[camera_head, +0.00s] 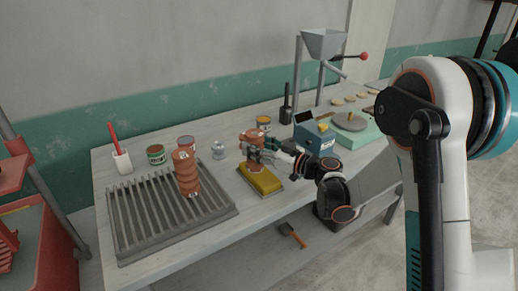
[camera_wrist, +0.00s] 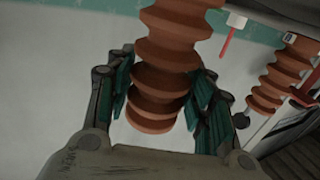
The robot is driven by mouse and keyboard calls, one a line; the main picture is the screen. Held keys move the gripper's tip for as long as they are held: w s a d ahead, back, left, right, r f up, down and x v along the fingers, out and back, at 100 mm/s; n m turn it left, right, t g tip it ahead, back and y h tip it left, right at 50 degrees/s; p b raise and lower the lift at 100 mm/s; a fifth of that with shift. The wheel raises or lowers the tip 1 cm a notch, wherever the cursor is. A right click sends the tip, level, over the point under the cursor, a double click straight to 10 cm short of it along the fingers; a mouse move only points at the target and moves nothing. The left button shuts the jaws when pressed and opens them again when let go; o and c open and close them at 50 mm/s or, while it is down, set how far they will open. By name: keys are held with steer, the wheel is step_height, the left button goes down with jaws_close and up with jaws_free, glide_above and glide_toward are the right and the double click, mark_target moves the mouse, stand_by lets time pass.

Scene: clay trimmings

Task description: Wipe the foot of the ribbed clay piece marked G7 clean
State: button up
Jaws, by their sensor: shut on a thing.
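My gripper (camera_head: 256,154) is shut on a ribbed terracotta clay piece (camera_head: 253,135), with its fingers on both sides of it. In the wrist view this held piece (camera_wrist: 167,55) runs between the fingers of my gripper (camera_wrist: 158,100). A yellow sponge pad (camera_head: 262,182) in a shallow tray lies just below it. I cannot tell whether the foot touches the pad. A second ribbed clay piece (camera_head: 186,175) stands on the slatted rack; it also shows in the wrist view (camera_wrist: 282,72) with a small pale tag. No mark is readable, so I cannot tell which is G7.
The slatted rack (camera_head: 128,228) fills the table's left end. Cans (camera_head: 156,154), a white cup with a red stick (camera_head: 121,160) and a small silvery object (camera_head: 218,150) stand behind. A blue box (camera_head: 314,138) stands right of the pad. A hammer-like tool (camera_head: 292,235) lies below.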

mark_target(254, 131)
steer(key=shift+w+a, duration=0.55)
steer(key=shift+w, duration=0.25)
steer(key=shift+s+d, duration=0.1)
steer(key=shift+s+d+b, duration=0.15)
steer(key=shift+s+d, duration=0.55)
steer(key=shift+s, duration=0.35)
steer(key=shift+s+d+b, duration=0.2)
steer(key=shift+s+d, duration=0.55)
steer(key=shift+s, duration=0.35)
steer(key=shift+s+d+b, duration=0.15)
steer(key=shift+s+d, duration=0.55)
steer(key=shift+s, duration=0.35)
steer(key=shift+w+a, duration=0.75)
steer(key=shift+w, duration=0.35)
steer(key=shift+w+a, duration=0.75)
steer(key=shift+w, duration=0.35)
steer(key=shift+w+a, duration=0.75)
steer(key=shift+w, duration=0.35)
steer(key=shift+r, duration=0.1)
steer(key=shift+r+p, duration=2.1)
steer(key=shift+r, duration=1.35)
steer(key=shift+d+f, duration=0.1)
steer(key=shift+f, duration=0.05)
